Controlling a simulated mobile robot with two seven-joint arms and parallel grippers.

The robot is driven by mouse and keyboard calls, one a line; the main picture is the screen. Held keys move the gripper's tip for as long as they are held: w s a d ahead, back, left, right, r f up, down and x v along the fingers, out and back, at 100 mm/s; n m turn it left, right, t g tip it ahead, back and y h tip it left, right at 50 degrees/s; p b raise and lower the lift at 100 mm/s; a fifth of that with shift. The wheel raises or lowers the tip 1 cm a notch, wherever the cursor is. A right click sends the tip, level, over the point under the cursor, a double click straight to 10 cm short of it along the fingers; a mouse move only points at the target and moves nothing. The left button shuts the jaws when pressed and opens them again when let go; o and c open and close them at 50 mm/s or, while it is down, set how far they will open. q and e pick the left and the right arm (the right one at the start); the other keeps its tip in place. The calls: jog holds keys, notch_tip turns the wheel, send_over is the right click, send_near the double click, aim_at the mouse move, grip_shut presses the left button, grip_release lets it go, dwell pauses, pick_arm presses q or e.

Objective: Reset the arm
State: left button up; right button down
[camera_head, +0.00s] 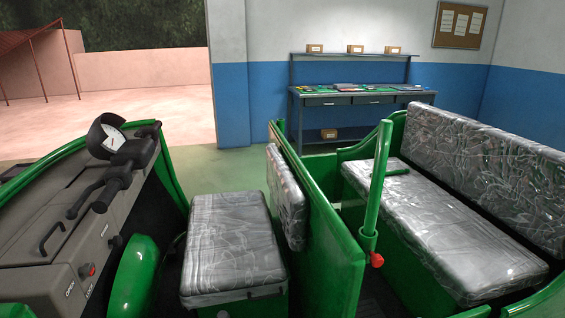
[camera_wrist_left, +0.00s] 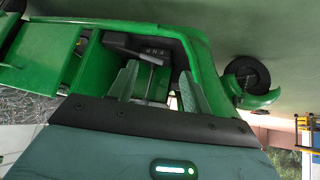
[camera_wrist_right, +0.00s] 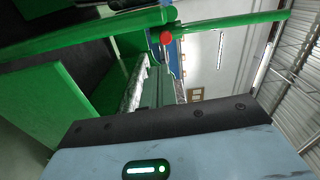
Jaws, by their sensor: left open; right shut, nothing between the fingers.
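Neither of my arms shows in the head view. In the left wrist view my left gripper (camera_wrist_left: 157,82) has its two grey-green fingers apart and empty, with the green rickshaw body behind them. In the right wrist view my right gripper (camera_wrist_right: 148,82) has its fingers together with nothing held. The green rickshaw fills the head view: a front seat (camera_head: 232,245) in clear plastic wrap, a green partition (camera_head: 325,235), and a wrapped rear bench (camera_head: 440,230).
A green upright post (camera_head: 377,190) with a red knob (camera_head: 376,260) stands by the rear bench. The handlebar (camera_head: 112,175) and gauge (camera_head: 112,138) are at the left. A workbench (camera_head: 360,98) with several small boxes stands against the far wall. Open floor lies behind the rickshaw.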

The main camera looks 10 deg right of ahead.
pick_arm(q)
jog(key=shift+t, duration=0.5)
jog(key=w+r+p, duration=0.2)
jog(key=r+p, duration=0.1)
jog(key=shift+w+a+r, duration=0.3)
jog(key=shift+w+r, duration=0.1)
pick_arm(e)
jog(key=s+a+f+n+g, duration=0.4)
jog(key=s+f+n, duration=0.5)
jog(key=f, duration=0.4)
jog(key=s+a+f+n+g, duration=0.5)
jog(key=s+f+n, duration=0.4)
jog(key=s+f, duration=0.3)
jog(key=shift+s+a+f, duration=0.25)
jog(key=shift+s+f, duration=0.05)
jog(key=shift+f, duration=0.05)
